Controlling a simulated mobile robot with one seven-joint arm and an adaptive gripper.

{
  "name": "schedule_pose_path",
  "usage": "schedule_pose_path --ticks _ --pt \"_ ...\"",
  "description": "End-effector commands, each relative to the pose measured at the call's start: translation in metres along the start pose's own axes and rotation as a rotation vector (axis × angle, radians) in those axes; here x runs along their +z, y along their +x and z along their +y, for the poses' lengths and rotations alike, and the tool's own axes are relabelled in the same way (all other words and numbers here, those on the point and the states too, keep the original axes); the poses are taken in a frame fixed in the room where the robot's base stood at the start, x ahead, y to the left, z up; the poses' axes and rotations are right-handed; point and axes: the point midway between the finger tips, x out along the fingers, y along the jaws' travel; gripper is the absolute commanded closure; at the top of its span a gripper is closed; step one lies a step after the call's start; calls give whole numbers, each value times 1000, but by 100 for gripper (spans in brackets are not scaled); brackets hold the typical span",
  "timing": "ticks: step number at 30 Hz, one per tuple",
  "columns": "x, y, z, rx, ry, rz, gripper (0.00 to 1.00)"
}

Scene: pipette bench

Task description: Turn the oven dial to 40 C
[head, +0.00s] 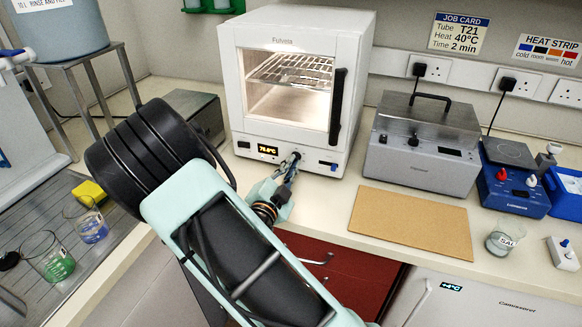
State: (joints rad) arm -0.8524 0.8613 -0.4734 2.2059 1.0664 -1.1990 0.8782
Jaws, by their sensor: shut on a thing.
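The white oven (352,60) stands at the back of the bench with its door closed and its lit inside showing wire shelves. Its small display (268,150) glows yellow and seems to read in the mid seventies, though the digits are small. My gripper (293,161) reaches up to the oven's lower front panel and is shut on the oven dial. The dial is mostly hidden behind the fingers, so its pointer cannot be seen. The job card (459,33) on the wall reads tube T21, heat 40°C, time 2 min.
A grey lidded bath (420,150) stands right of the oven, with a brown board (411,220) in front. A blue hotplate (513,185) is further right. Beakers (48,257) stand on the left drainer. A blue switch (334,167) sits right of the dial.

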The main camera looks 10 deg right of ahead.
Motion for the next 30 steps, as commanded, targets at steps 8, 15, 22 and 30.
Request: schedule_pose_path --ticks 8,15,22,30 --pt "0 0 1 1 -261 1 100" --pt "0 0 0 1 -489 0 100" --pt "0 0 -1 0 -709 0 100" --pt "0 0 -1 0 -965 -1 100"
